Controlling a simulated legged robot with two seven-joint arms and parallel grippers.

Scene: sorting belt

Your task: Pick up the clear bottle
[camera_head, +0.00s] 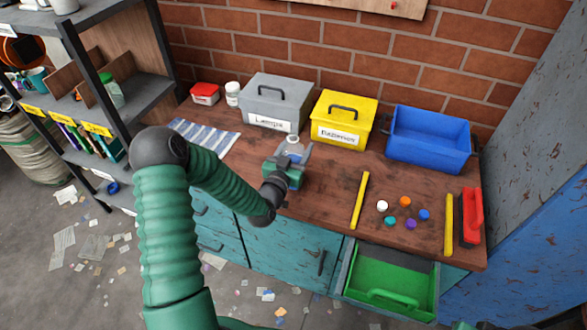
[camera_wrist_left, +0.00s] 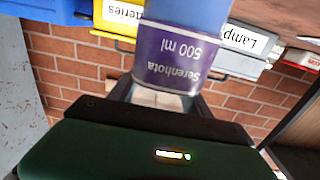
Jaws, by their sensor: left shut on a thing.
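My left gripper (camera_head: 291,158) is shut on a bottle (camera_head: 294,147) over the middle of the wooden worktop. In the head view only the bottle's pale upper part shows above the fingers; the rest is hidden by the gripper. In the left wrist view the bottle (camera_wrist_left: 168,62) stands between the fingers, with a purple label reading "Serenhota 500 ml" upside down and a bluish part beyond it. I cannot tell whether its base touches the worktop.
Behind stand a grey lidded box (camera_head: 275,102), a yellow batteries box (camera_head: 344,120) and an open blue bin (camera_head: 430,138). Yellow bars (camera_head: 360,200) flank several coloured discs (camera_head: 405,202) at right. A green drawer (camera_head: 390,285) is open in front. Shelves (camera_head: 95,90) stand left.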

